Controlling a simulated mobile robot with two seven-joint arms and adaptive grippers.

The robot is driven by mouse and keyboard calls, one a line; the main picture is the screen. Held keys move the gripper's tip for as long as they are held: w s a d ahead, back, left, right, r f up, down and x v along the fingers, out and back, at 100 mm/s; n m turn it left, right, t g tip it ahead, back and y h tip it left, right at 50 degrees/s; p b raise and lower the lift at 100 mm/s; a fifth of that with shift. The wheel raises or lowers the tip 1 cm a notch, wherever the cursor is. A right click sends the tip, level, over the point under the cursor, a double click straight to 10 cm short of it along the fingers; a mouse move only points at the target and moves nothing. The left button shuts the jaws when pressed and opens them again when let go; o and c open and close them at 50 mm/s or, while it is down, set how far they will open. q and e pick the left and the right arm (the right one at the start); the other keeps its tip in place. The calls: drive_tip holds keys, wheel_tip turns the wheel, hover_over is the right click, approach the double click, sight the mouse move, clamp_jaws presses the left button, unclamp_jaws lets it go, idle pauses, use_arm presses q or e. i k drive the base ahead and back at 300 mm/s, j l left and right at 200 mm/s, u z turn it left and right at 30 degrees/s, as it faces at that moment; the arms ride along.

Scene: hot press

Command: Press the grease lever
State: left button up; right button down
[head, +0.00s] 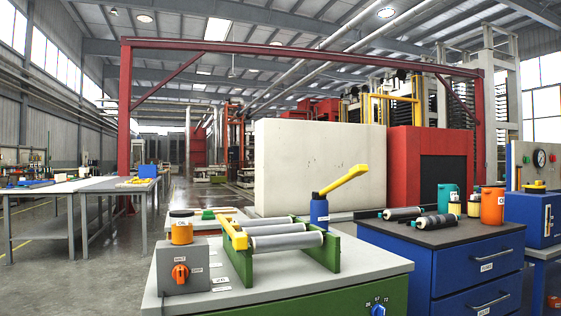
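A yellow lever (344,181) is on top of a small blue cylinder (319,211) at the back right of the near workbench (372,258). The lever slants up to the right, with its far end raised. I take it for the grease lever; no readable label confirms this. A second yellow bar (232,231) lies across the left end of a green roller stand (285,262) on the same bench. Neither of my grippers is in the head view, and nothing visible touches the lever.
A grey switch box (183,268) with an orange knob and an orange jar (181,230) stand at the bench's left. A blue drawer cabinet (450,265) bearing rollers and canisters stands at right. A cream panel (310,167) rises behind.

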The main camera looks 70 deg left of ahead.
sight(358, 170)
drive_tip(key=u, duration=2.3)
